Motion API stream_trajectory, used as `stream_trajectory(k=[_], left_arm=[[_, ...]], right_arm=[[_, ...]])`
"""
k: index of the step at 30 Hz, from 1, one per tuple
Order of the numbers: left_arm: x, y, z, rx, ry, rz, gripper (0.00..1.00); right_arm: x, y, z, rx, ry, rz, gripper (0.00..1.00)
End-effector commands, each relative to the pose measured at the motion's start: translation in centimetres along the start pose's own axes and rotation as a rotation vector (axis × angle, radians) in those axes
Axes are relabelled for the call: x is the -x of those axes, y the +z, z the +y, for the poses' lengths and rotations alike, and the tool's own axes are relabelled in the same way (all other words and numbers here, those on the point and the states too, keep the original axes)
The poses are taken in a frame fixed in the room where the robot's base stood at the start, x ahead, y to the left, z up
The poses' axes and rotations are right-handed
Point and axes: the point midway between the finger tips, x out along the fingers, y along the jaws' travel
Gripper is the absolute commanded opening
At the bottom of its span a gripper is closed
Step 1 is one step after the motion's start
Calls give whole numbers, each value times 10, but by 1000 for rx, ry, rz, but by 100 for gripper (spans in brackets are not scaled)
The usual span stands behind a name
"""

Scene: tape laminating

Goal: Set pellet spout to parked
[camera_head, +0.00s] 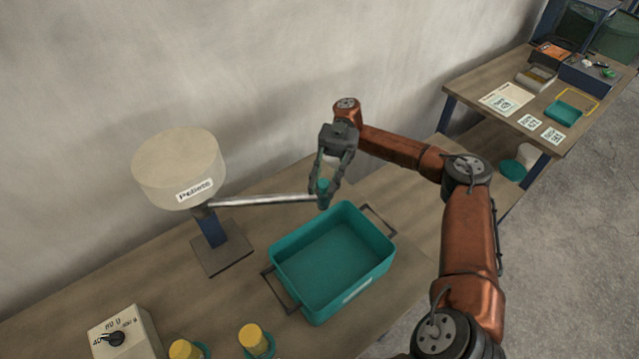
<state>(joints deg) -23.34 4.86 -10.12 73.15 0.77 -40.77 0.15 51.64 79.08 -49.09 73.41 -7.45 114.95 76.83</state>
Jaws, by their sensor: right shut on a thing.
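The pellet dispenser is a cream drum (178,168) labelled "Pellets" on a dark post and square base (223,254), at the left of the bench. Its silver spout (262,201) points right from under the drum. A teal piece (323,196) is at the spout's far end, above the back edge of the teal bin (290,257). My right gripper (325,184) reaches down from above and is shut on this teal spout end. The fingers partly cover it. My left gripper is not in view.
The open teal bin has dark side handles and looks empty. Two yellow-topped teal items (254,340) and a dial box (125,336) stand at the front left. A wall runs behind the bench. Another table (475,105) with cards and trays is at the upper right.

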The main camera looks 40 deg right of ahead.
Motion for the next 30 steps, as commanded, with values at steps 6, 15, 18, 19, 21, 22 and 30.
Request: stream_trajectory(k=[6, 15, 18, 19, 21, 22, 30], left_arm=[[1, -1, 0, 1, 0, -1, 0], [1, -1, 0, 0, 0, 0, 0], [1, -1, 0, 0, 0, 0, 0], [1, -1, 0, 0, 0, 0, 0], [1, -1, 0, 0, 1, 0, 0], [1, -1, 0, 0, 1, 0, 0], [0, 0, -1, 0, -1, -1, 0]], right_arm=[[0, 3, 0, -7, -5, -2, 0], [0, 2, 0, -6, -4, -1, 29], [0, 2, 0, -4, -3, -1, 36], [0, 2, 0, -4, -3, -1, 38], [0, 1, 0, -3, -2, -1, 39], [0, 1, -1, -3, -2, -1, 39], [0, -6, -1, -1, -1, -2, 39]])
